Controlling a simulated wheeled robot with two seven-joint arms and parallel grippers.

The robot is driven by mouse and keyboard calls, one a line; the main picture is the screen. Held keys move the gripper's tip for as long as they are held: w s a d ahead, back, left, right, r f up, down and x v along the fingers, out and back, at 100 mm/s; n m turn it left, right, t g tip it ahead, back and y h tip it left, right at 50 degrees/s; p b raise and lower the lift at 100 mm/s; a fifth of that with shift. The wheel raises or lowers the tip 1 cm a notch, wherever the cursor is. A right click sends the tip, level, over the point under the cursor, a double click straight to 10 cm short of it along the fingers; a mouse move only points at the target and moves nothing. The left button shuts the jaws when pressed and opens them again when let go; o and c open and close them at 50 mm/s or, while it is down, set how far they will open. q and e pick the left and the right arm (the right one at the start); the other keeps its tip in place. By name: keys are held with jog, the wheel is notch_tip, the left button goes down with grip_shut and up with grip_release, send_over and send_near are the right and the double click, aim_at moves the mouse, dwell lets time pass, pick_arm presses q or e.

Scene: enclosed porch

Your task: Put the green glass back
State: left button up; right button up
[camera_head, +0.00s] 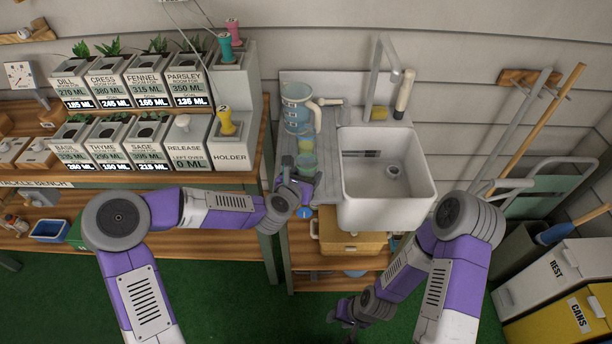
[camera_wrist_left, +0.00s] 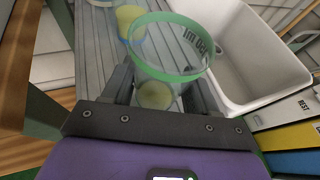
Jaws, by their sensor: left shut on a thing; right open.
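The green glass (camera_head: 307,160) is clear with a green rim and stands at the front of the grey ribbed drainboard, left of the sink. In the left wrist view the glass (camera_wrist_left: 188,75) is between my left gripper's fingers, its open top facing the camera, with a pale yellowish patch at its bottom. My left gripper (camera_head: 298,178) is shut on it. I cannot tell whether its base touches the board. My right gripper (camera_head: 346,311) is open and empty, low in front of the lower shelf.
The white sink (camera_head: 427,196) and tap (camera_head: 372,85) are to the right. Labelled planter boxes (camera_head: 200,143) and a holder with coloured pegs are left. The drainboard's (camera_head: 328,168) right strip is bare.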

pick_arm(q)
jog(key=shift+f, duration=0.15)
jog(key=o, duration=1.2)
jog(key=shift+c, duration=0.2)
